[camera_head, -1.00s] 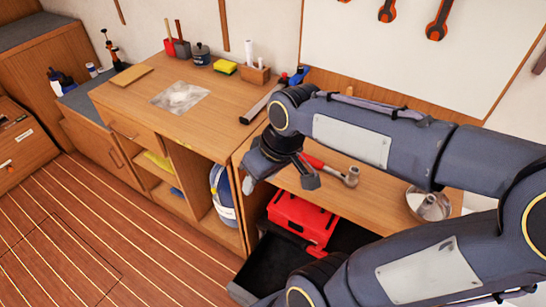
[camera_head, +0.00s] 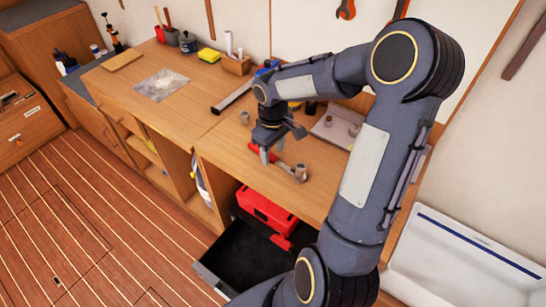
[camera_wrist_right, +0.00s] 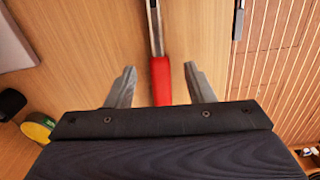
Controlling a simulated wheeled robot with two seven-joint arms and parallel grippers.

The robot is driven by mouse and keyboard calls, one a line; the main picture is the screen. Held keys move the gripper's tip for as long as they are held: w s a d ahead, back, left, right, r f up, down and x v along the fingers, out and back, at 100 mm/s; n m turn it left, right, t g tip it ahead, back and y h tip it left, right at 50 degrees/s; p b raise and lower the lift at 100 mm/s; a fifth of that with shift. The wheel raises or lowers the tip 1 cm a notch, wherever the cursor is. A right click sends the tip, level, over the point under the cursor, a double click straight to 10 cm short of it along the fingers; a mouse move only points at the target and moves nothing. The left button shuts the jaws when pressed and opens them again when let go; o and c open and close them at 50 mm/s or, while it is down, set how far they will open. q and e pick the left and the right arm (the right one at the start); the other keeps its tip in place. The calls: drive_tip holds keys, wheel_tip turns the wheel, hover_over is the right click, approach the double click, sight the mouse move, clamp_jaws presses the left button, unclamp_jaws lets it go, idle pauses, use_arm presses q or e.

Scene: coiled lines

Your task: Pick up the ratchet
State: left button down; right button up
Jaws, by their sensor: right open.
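The ratchet, with a red handle (camera_head: 261,147) and a metal head (camera_head: 300,172), lies on the wooden workbench (camera_head: 225,148). In the right wrist view its red handle (camera_wrist_right: 161,82) runs between my fingers, and its metal shaft (camera_wrist_right: 154,25) points up the picture. My right gripper (camera_head: 281,143) is over the handle, pointing down. Its two fingers (camera_wrist_right: 160,72) are apart, one on each side of the handle with gaps. Part of the handle is hidden by the gripper. I cannot tell the exact height above the bench. My left gripper is not in view.
Below the bench front, an open black drawer (camera_head: 240,252) holds a red toolbox (camera_head: 265,208). A tray (camera_head: 325,137) with small parts lies behind the gripper. A small metal cylinder (camera_head: 244,117) and a long bar (camera_head: 231,97) lie to the left.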

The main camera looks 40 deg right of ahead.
drive_tip(key=shift+f, duration=0.85)
drive_tip(key=shift+c, duration=0.5)
clamp_jaws()
drive_tip(key=shift+r, duration=0.1)
